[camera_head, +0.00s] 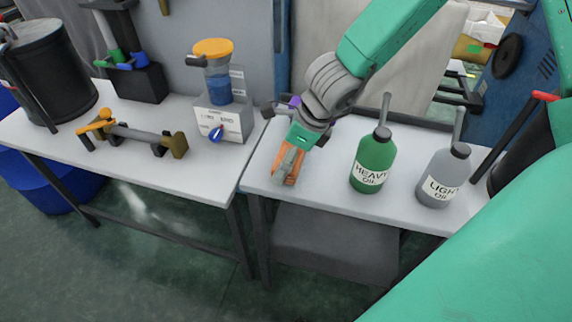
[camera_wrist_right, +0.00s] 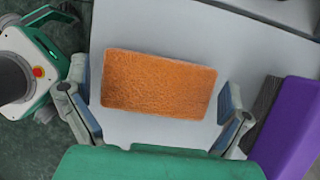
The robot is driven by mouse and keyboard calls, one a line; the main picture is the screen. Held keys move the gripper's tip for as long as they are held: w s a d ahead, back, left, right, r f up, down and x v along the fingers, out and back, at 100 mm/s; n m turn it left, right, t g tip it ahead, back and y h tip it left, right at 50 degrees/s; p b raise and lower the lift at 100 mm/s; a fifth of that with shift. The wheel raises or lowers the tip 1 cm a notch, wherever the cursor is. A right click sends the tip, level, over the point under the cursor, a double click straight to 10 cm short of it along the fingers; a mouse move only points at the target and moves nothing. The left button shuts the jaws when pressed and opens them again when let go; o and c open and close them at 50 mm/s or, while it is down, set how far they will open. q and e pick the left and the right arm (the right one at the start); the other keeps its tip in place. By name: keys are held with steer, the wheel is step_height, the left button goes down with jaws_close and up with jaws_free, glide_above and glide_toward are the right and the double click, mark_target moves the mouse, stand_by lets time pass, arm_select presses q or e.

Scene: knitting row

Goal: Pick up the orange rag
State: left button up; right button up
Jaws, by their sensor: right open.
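The orange rag (camera_wrist_right: 160,83) lies flat on the light workbench in the right wrist view, a rough-textured rectangle. In the head view the rag (camera_head: 279,167) shows near the bench's front left corner, partly hidden by my right gripper (camera_head: 287,160). My right gripper (camera_wrist_right: 157,98) is open over the rag, one finger beyond each short side. A gap shows between the rag and the right finger; whether the left finger touches it I cannot tell. My left gripper is not in view.
A purple block (camera_wrist_right: 288,130) stands right of the gripper in the wrist view. On the same bench are a green heavy oil bottle (camera_head: 374,160) and a grey light oil bottle (camera_head: 444,175). A second bench (camera_head: 170,185) holds a yellow-topped device (camera_head: 222,120) and a tool (camera_head: 130,133).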

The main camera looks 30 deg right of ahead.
steer(key=shift+d+r, duration=0.1)
steer(key=shift+d, duration=0.4)
steer(key=c, duration=0.8)
steer(key=shift+o, duration=0.2)
steer(key=shift+s+d, duration=0.1)
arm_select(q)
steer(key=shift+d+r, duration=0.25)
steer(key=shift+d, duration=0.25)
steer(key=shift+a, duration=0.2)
arm_select(e)
steer(key=shift+a, duration=0.25)
